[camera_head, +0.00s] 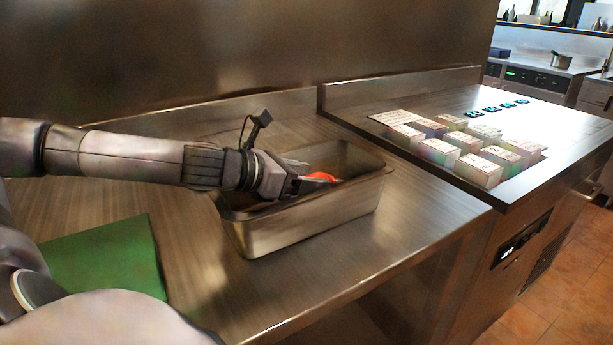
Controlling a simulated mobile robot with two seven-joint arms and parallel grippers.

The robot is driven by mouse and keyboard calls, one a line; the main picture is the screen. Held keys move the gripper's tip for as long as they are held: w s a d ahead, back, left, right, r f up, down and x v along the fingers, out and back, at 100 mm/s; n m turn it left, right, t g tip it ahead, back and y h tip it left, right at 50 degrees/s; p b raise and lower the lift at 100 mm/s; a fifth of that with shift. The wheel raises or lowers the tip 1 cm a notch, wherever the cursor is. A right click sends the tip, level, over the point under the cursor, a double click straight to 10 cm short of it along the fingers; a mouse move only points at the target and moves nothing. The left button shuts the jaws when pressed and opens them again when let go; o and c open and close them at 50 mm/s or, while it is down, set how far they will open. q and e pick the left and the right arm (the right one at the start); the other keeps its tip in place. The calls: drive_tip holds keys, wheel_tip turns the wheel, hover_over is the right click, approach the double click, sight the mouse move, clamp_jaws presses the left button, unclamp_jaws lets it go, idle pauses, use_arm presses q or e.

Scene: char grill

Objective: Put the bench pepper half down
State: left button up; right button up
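A red-orange pepper half (321,177) shows at the fingertips of my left gripper (318,181), inside the opening of a deep metal pan (318,220). Only a small part of the pepper half is visible; the dark fingers cover the rest. The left gripper reaches in over the pan's left rim and appears shut on the pepper half. Whether the pepper half touches the pan's floor is hidden. My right gripper is not in view.
The pan stands on a steel bench (400,240). A green board (105,258) lies at the left. To the right, a raised counter (535,125) holds several pale blocks (478,170). A wall rises behind. The bench in front of the pan is clear.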

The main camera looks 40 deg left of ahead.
use_arm(q)
drive_tip(key=shift+o, duration=1.1)
drive_tip(key=shift+r+p, duration=0.5)
drive_tip(key=shift+r, duration=0.2)
drive_tip(key=shift+s+b, duration=0.15)
drive_tip(key=shift+b, duration=0.15)
drive_tip(key=shift+s+a+r, duration=0.1)
drive_tip(key=shift+s+a, duration=0.05)
drive_tip(key=shift+s, duration=0.2)
drive_tip(key=b+v, duration=0.2)
drive_tip(key=v, duration=0.9)
drive_tip(key=shift+b, duration=0.35)
